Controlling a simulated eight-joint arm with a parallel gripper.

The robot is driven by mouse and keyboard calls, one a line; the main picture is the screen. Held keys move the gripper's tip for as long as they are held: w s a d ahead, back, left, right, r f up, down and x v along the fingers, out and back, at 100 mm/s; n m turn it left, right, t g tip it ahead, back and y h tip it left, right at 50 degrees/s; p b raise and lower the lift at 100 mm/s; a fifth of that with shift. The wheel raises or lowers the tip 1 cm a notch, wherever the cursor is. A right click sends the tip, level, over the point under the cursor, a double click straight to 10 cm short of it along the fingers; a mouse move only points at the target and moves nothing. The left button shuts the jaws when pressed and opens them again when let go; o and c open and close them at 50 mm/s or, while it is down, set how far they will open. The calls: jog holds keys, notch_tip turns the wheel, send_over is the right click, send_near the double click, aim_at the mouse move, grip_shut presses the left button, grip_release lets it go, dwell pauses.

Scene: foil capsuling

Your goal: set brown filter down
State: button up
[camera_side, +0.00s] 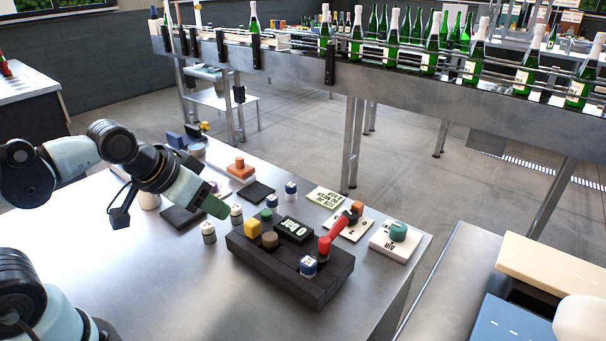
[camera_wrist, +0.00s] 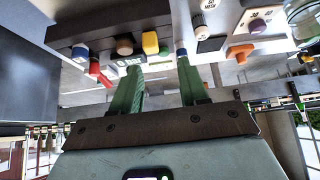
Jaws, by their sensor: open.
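A short brown round piece (camera_side: 270,241), which looks like the brown filter, sits upright on the front of a dark block (camera_side: 318,291), between a yellow piece and a blue-and-white one. It also shows in the wrist view (camera_wrist: 125,45), with nothing gripping it. My gripper (camera_side: 215,207) has green fingers and hangs to the left of the block, above the table. In the wrist view my gripper (camera_wrist: 160,63) is open, with its two fingers apart and no object visibly held between them.
A teal knob on a white base (camera_side: 397,233) stands right. Bare table lies in front on the left.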

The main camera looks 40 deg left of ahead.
aim_at(270, 236)
jog(key=w+d+r+n+g, duration=0.2)
jog(key=w+d+r+g, duration=0.2)
jog(key=w+d+g, duration=0.25)
jog(key=shift+t, duration=0.45)
jog(key=shift+w+d+f, duration=0.1)
jog(key=shift+w+f, duration=0.1)
jog(key=shift+f, duration=2.8)
jog(key=shift+w+f, duration=0.2)
jog(key=shift+f, duration=2.8)
jog(key=shift+c, duration=0.4)
grip_shut()
